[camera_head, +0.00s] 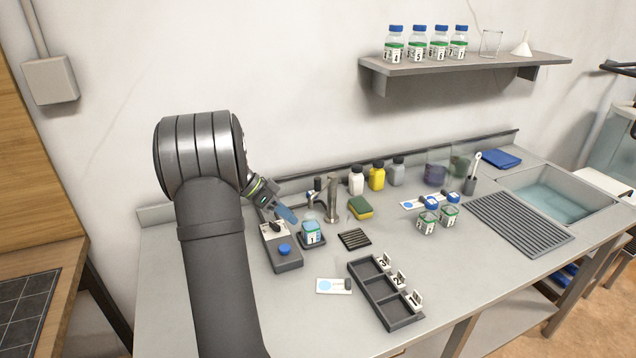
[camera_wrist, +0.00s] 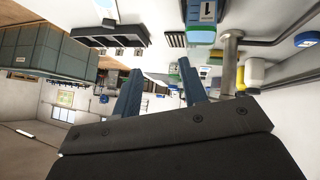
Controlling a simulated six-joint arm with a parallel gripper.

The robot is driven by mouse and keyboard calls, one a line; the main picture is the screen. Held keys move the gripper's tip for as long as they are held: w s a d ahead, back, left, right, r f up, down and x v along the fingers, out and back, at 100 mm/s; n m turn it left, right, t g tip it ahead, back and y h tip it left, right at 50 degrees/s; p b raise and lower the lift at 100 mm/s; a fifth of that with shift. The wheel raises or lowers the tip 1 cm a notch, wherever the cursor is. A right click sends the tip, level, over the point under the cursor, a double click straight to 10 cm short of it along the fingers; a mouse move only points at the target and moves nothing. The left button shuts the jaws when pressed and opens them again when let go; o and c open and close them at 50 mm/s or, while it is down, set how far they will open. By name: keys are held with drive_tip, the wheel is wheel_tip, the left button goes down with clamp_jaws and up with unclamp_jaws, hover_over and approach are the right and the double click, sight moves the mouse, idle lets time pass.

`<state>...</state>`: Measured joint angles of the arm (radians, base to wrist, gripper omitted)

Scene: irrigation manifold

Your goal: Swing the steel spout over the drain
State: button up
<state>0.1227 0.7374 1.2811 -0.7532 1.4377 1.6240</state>
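The steel spout (camera_head: 332,198) stands upright near the back of the counter, behind a jar marked 1 (camera_head: 311,230) with blue contents on a dark pad. The spout also shows in the wrist view (camera_wrist: 229,62). The drain, a small dark slotted grate (camera_head: 355,239), is set in the counter to the right of the jar and in front of the spout. My gripper (camera_head: 288,214) is left of the spout, above the counter and close to the jar. In the wrist view its two blue fingers (camera_wrist: 160,68) are apart with nothing between them.
A grey box with a blue button (camera_head: 284,251) is left of the jar. A sponge (camera_head: 360,208) and several bottles (camera_head: 377,179) stand right of the spout. A dark compartment tray (camera_head: 371,290) with number cards lies in front. Two lidded jars (camera_head: 427,222) are farther right.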

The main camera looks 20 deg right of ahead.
drive_tip(key=h, duration=0.2)
drive_tip(key=n+t+h, duration=0.2)
drive_tip(key=t+h, duration=0.5)
drive_tip(key=t, duration=0.1)
approach(315, 183)
drive_tip(key=x, duration=1.1)
drive_tip(key=shift+w, duration=0.1)
drive_tip(key=shift+c, duration=0.5)
clamp_jaws()
